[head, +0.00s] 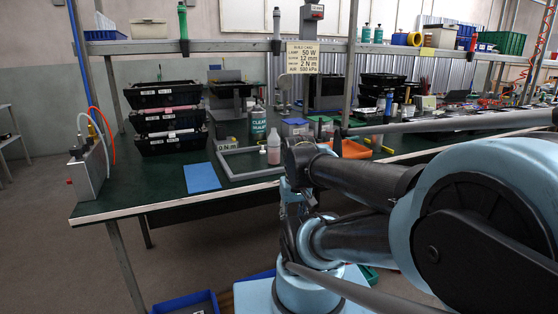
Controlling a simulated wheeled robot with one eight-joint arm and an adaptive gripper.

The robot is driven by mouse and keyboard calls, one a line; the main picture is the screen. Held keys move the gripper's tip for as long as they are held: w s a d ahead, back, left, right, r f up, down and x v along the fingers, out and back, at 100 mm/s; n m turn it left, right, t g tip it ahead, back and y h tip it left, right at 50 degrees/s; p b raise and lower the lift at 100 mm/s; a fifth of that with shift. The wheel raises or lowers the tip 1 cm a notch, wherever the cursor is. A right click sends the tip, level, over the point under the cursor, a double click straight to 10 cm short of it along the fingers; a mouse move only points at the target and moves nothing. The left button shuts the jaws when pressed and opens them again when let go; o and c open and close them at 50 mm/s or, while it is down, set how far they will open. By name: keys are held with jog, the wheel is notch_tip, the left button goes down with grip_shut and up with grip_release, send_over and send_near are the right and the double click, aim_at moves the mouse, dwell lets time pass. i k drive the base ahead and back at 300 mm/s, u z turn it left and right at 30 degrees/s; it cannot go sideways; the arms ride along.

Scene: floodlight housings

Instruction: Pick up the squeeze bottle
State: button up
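A small pinkish squeeze bottle (274,148) with a pale top stands upright on the dark green workbench (110,196), near its front edge. It stands at the grey frame marked "0 N m", just left of my arm's dark elbow in the picture. Whether it touches the frame is hard to tell. My arm crosses the right half of the view, in front of the bench. I cannot make out my gripper or its fingers among the arm links.
A dark bottle with a "CLEAN" label (257,124) stands behind the squeeze bottle. A blue mat (201,178) lies to the left, with stacked black crates (166,118) behind it.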

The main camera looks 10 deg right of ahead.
aim_at(273, 138)
jog(key=z, duration=2.1)
jog(key=k, duration=1.15)
jog(key=u, duration=0.9)
jog(key=i, duration=1.05)
